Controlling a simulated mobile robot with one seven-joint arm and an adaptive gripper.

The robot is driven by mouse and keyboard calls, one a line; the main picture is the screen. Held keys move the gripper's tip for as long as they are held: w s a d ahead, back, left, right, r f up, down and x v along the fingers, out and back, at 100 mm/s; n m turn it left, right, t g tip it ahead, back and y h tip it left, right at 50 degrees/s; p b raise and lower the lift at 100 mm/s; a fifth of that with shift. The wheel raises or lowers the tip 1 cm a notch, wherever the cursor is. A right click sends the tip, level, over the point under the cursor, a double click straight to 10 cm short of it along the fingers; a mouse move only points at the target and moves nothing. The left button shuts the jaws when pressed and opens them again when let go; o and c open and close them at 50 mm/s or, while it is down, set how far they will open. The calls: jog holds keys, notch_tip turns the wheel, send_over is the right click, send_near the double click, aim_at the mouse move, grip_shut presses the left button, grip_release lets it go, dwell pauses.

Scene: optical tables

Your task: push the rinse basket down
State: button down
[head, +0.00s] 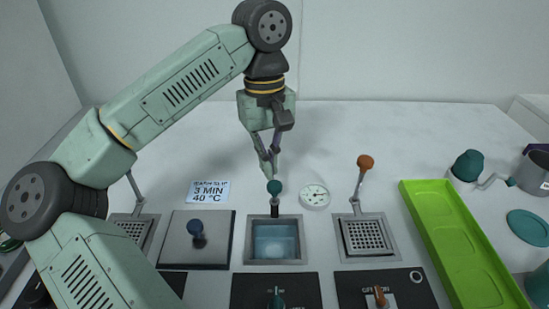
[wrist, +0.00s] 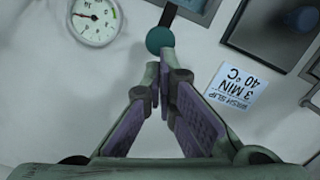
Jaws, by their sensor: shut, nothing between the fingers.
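My gripper (head: 269,172) is shut and empty, pointing down just above a teal ball knob (head: 274,187). In the wrist view, the fingertips (wrist: 163,66) lie beside the teal knob (wrist: 160,40); I cannot tell whether they touch it. The knob sits on a dark stem at the back of the middle square basin (head: 275,242), which holds bluish liquid. To the right, a perforated basket (head: 366,236) sits in a metal frame, with a lever rising to an orange knob (head: 365,162). No label shows which is the rinse basket.
Around the knob are a round dial gauge (head: 315,196) and a printed card (head: 208,192). A lidded plate with a blue knob (head: 196,228) and another perforated basket (head: 134,231) are left. A green tray (head: 463,245) lies right. The table behind is clear.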

jog(key=shift+w+a+r, duration=0.15)
jog(key=shift+w+r, duration=0.05)
jog(key=shift+w, duration=0.3)
notch_tip(320, 180, up, 12)
jog(key=w, duration=0.1)
jog(key=shift+a, duration=0.25)
dwell(0.4)
